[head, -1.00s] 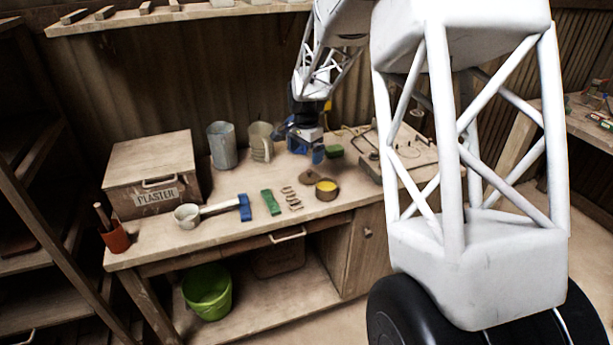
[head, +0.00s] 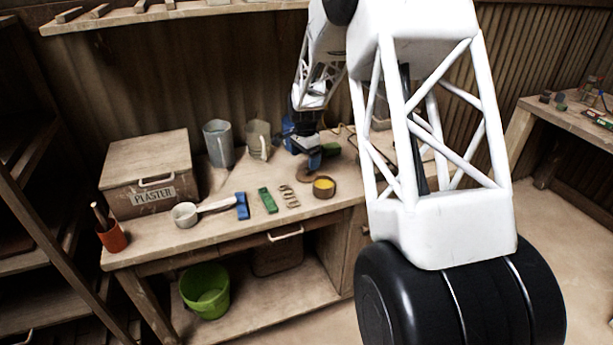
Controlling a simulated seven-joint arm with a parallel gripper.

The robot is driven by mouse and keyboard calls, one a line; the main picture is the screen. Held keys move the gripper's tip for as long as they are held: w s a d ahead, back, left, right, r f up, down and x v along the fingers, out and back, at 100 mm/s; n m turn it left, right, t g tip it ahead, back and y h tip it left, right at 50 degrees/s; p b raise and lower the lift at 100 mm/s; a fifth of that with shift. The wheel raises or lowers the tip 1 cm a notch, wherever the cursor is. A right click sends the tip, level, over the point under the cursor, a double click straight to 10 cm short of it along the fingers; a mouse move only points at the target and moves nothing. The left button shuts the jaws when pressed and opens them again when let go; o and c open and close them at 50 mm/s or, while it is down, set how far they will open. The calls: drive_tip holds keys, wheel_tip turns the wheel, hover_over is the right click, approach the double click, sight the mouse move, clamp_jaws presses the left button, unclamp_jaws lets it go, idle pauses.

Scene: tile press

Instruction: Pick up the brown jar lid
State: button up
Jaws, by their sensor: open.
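The brown jar lid (head: 304,178) is a small flat brown disc on the workbench, just left of and behind a round brown jar (head: 324,187) with yellow contents. In the head view my gripper (head: 313,163), with blue fingers, is just above and behind the lid and covers part of it. My gripper is open, with nothing seen between its fingers. I cannot tell whether the fingertips touch the lid.
Several flat loops (head: 288,196), a green block (head: 267,200) and a blue-ended scoop (head: 215,206) lie left of the lid. A metal cup (head: 219,143) and a pitcher (head: 259,140) stand behind. A plaster box (head: 152,176) is at left.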

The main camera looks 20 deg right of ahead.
sight(305, 169)
drive_tip(key=shift+f, duration=0.7)
drive_tip(key=shift+f, duration=0.1)
drive_tip(key=shift+f, duration=2.5)
drive_tip(key=shift+c, duration=0.5)
drive_tip(key=c, duration=0.8)
drive_tip(key=shift+o, duration=0.2)
drive_tip(key=shift+r, duration=0.1)
drive_tip(key=shift+r, duration=4.9)
